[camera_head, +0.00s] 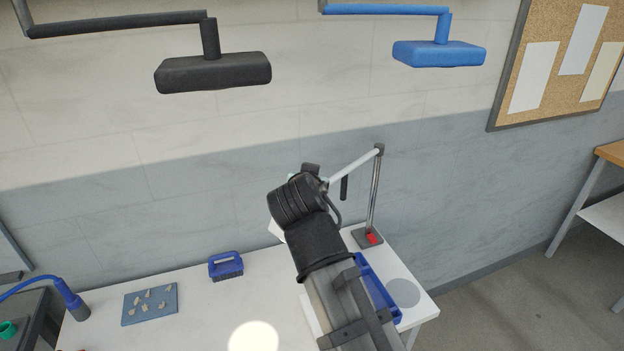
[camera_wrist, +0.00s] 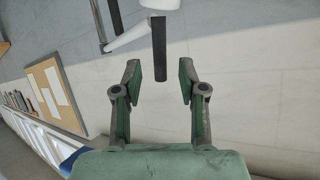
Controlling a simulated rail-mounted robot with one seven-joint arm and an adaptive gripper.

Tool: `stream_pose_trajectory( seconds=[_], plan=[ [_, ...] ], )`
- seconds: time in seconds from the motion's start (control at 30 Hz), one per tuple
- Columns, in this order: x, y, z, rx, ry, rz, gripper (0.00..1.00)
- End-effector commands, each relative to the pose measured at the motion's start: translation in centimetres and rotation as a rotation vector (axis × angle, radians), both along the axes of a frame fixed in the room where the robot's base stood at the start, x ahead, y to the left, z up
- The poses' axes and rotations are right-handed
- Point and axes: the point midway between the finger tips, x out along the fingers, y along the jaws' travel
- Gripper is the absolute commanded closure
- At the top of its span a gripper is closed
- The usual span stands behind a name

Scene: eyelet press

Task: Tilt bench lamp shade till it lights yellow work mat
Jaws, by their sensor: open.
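The bench lamp (camera_head: 374,195) stands at the table's back right, with a thin post and a pale arm reaching left behind my wrist. Its shade is mostly hidden by my arm; a white part (camera_wrist: 160,4), seemingly the shade, shows at the top of the wrist view. A dark bar, seemingly its handle (camera_wrist: 159,48), hangs down there; it also shows in the head view (camera_head: 344,187). My gripper (camera_wrist: 160,74) is open, with the bar's lower end between its fingertips, no clear contact. A bright light spot (camera_head: 253,337) lies on the white table. I see no yellow mat.
A blue tray (camera_head: 364,267) and a grey disc (camera_head: 403,292) lie at the table's right. A blue brush-like block (camera_head: 226,265) and a blue-grey pad (camera_head: 150,304) with small pieces lie left. Black (camera_head: 213,72) and blue (camera_head: 439,54) overhead heads hang above.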

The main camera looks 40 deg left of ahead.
Motion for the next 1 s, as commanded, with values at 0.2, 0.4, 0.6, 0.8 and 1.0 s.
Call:
stream_pose_trajectory(
  seconds=[0.2,0.4,0.6,0.8,1.0],
  plan=[
    [-3.5,-2.1,1.8,0.002,-0.002,0.001,0.59],
    [-5.4,-3.1,2.9,0.000,0.000,0.001,0.59],
    [-5.9,-3.5,3.3,-0.001,-0.001,0.000,0.59],
    [-5.9,-3.5,3.3,-0.001,-0.001,0.000,0.59],
    [-5.9,-3.5,3.3,-0.001,-0.001,0.000,0.59]
  ],
)
